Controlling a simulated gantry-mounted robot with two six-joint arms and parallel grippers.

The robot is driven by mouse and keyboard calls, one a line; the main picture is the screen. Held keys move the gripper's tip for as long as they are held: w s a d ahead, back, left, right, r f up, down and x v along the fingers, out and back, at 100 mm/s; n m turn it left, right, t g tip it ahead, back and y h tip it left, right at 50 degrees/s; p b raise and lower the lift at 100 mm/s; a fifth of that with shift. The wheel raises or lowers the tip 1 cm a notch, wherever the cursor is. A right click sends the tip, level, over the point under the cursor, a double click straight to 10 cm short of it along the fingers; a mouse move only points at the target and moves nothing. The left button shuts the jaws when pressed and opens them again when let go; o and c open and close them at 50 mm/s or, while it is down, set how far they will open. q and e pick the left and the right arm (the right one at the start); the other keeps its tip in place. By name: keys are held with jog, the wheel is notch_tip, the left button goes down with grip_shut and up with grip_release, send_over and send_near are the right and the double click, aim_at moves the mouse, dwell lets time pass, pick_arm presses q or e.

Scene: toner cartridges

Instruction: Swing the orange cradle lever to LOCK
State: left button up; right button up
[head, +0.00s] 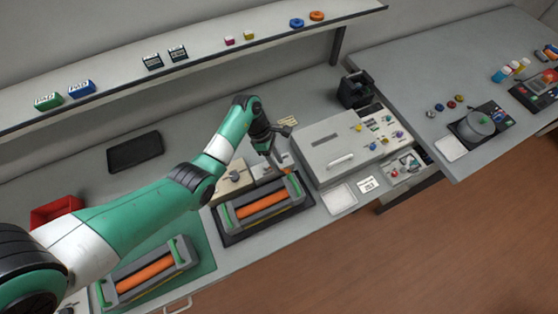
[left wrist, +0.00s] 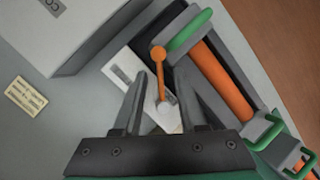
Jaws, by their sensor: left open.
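The orange cradle lever (left wrist: 159,70) shows in the left wrist view as a thin rod with a round knob, running up from a grey pivot (left wrist: 163,107) on a pale plate. My left gripper (left wrist: 163,82) is open, with one finger on each side of the lever. I see a gap on both sides and no clear contact. In the head view my left gripper (head: 279,161) is just behind the dark cradle (head: 228,238), which carries a grey toner cartridge with an orange roller (head: 262,204). The LOCK marking is not readable. My right gripper is not in view.
A grey machine (head: 333,145) stands right of the cradle. A beige block (head: 232,178) is close on the left. A second cartridge (head: 145,273) lies on a green mat (head: 204,257). A black tray (head: 135,151) and a red bin (head: 55,211) are further left.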

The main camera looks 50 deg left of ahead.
pick_arm(q)
jog(key=shift+x, duration=0.9)
grip_shut()
jog(key=shift+r, duration=0.1)
dwell(0.7)
